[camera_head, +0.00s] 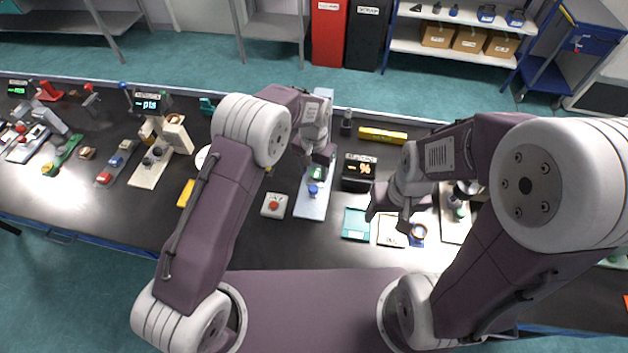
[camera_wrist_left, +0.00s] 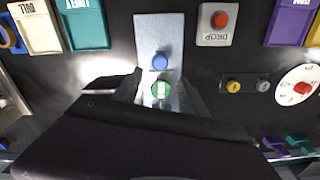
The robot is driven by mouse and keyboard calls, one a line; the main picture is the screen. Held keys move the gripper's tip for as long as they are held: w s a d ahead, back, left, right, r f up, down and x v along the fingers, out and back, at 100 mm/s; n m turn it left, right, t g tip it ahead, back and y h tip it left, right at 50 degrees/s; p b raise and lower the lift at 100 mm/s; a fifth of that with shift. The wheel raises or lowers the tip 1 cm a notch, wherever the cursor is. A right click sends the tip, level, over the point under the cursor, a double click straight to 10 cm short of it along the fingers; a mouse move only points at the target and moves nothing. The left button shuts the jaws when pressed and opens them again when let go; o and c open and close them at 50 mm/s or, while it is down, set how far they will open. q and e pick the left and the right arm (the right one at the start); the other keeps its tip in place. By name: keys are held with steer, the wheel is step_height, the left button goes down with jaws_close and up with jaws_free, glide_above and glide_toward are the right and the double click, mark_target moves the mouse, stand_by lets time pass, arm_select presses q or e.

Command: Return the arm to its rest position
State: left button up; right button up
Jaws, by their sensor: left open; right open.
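My left gripper (camera_head: 317,160) hangs above the grey plate (camera_head: 310,207) with the blue knob (camera_head: 313,190) and the green button (camera_head: 317,173). In the left wrist view my left gripper (camera_wrist_left: 162,92) has its fingers spread, with the green button (camera_wrist_left: 161,90) showing between them and the blue knob (camera_wrist_left: 160,62) just beyond. Nothing is held in it. I cannot tell whether the fingers touch the plate. My right gripper (camera_head: 388,208) is open over the table, near the teal tray and the cream tray. I see nothing held in it.
A red-button box (camera_head: 274,205) stands left of the plate, and a display box (camera_head: 359,172) right of it. The teal tray (camera_head: 356,224) and cream tray (camera_head: 390,232) lie near the right gripper. A yellow bar (camera_head: 382,135) lies at the back edge. Several instruments crowd the table's left.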

arm_select(q)
steer(key=shift+r, duration=0.35)
steer(key=s+a+r+n+b, duration=0.2)
steer(key=s+a, duration=0.7)
steer(key=s+a+r+n+t+b, duration=0.1)
steer(key=s+a+r+n, duration=0.1)
steer(key=s+a, duration=0.8)
steer(key=shift+r+n+b, duration=0.2)
steer(key=shift+n+b, duration=0.15)
steer(key=shift+n, duration=0.45)
steer(key=shift+a, duration=0.1)
